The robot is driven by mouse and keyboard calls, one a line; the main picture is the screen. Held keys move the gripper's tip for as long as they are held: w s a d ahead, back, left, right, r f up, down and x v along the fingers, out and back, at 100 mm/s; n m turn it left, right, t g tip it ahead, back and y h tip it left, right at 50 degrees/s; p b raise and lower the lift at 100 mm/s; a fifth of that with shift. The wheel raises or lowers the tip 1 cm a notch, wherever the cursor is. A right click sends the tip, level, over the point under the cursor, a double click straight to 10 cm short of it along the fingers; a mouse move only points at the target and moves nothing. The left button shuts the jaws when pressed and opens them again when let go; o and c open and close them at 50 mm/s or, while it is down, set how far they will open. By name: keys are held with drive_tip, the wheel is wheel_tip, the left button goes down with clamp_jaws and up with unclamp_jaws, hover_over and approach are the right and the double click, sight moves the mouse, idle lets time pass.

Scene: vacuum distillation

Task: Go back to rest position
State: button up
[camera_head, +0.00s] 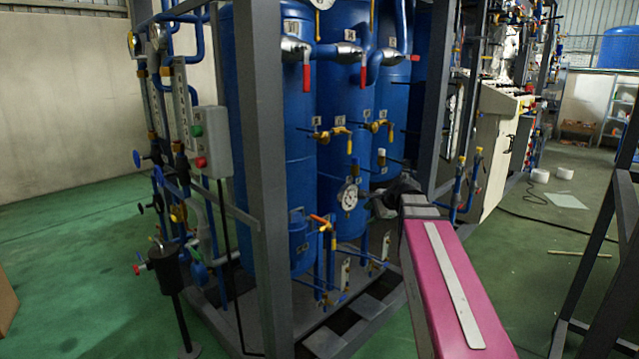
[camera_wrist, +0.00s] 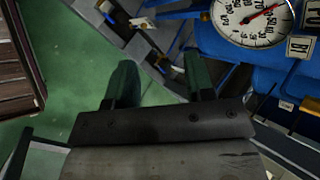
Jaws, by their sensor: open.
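My gripper (camera_wrist: 158,84) shows in the wrist view with its two dark fingers apart and nothing between them. A round white pressure gauge (camera_wrist: 252,18) with a red needle is at the top right of that view, apart from the fingers. In the head view my pink arm reaches in from the lower right. Its dark end is close to the right of the small gauge (camera_head: 348,196) in front of the blue tanks (camera_head: 345,95). The fingers are too small and dark to make out in the head view.
A grey steel frame post (camera_head: 268,180) stands in front of the tanks. A control box (camera_head: 208,142) with green and red buttons is at left. Yellow-handled valves (camera_head: 331,134) and pipes stick out near the arm. Green floor (camera_head: 75,240) is clear at left.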

drive_tip(key=s+f+n+g+h, duration=0.3)
drive_tip(key=s+f+n, duration=0.4)
drive_tip(key=f, duration=0.6)
drive_tip(key=s+d+f+n+g+h, duration=0.1)
drive_tip(key=s+f+n+g+h, duration=0.2)
drive_tip(key=s+f+n, duration=0.4)
drive_tip(key=s+f, duration=0.4)
drive_tip(key=f, duration=0.2)
drive_tip(key=shift+s+f, duration=0.25)
drive_tip(key=shift+f, duration=0.1)
